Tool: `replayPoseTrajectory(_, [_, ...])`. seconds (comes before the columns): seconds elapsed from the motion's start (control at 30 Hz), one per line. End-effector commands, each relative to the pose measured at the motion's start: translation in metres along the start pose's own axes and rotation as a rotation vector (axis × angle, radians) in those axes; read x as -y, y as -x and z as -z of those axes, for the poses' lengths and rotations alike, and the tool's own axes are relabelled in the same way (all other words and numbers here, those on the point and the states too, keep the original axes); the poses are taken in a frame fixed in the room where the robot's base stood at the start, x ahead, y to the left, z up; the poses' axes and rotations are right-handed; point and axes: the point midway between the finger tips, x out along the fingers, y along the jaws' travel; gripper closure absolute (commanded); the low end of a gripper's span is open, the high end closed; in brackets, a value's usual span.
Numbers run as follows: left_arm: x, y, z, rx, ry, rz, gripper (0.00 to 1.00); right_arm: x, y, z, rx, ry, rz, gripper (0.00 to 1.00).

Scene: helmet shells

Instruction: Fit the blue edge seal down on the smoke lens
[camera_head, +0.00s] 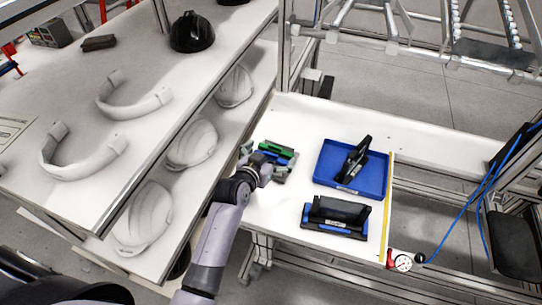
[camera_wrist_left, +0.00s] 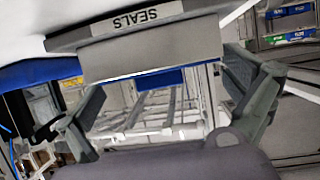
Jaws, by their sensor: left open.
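My left gripper (camera_head: 272,166) is at the seal rack (camera_head: 262,149), at the left end of the white bench. Its open fingers also show in the left wrist view (camera_wrist_left: 165,88), on either side of a grey block labelled SEALS (camera_wrist_left: 150,35). A blue piece (camera_wrist_left: 160,77), perhaps the blue edge seal, shows between the fingers; no grip on it is visible. Blue and green strips (camera_head: 278,150) show at the rack. A dark piece (camera_head: 353,160) stands in a blue tray (camera_head: 326,172), and another dark piece (camera_head: 340,208) sits in a black stand; which is the smoke lens is unclear.
A yellow strip (camera_head: 388,205) runs along the bench right of the tray. A round gauge (camera_head: 402,263) is at the front right corner. White helmet shells (camera_head: 192,144) lie on a shelf at left.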

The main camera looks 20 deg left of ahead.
Motion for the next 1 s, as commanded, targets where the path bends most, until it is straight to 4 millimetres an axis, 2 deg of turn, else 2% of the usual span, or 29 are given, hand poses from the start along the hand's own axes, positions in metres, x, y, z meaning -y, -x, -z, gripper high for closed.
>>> replayPoseTrajectory(0.23, [0.0,-0.0018,0.0001,-0.001,0.0,0.0,0.0,-0.0041,0.0001,-0.0001,0.0,0.002,-0.005,0.0])
replayPoseTrajectory(0.6, [-0.0002,-0.0016,0.0,0.0,0.001,0.0,0.24,-0.0075,0.0001,-0.0005,0.0,0.005,-0.009,0.0])
replayPoseTrajectory(0.87, [-0.0003,-0.0011,0.0011,0.0,0.001,0.0,0.24,-0.0073,0.0002,-0.0003,0.0,0.005,-0.008,0.0])
replayPoseTrajectory(1.0, [-0.0004,0.0018,0.0097,-0.003,0.0,-0.001,0.24,-0.0072,0.0005,-0.0003,0.0,0.005,-0.008,0.0])
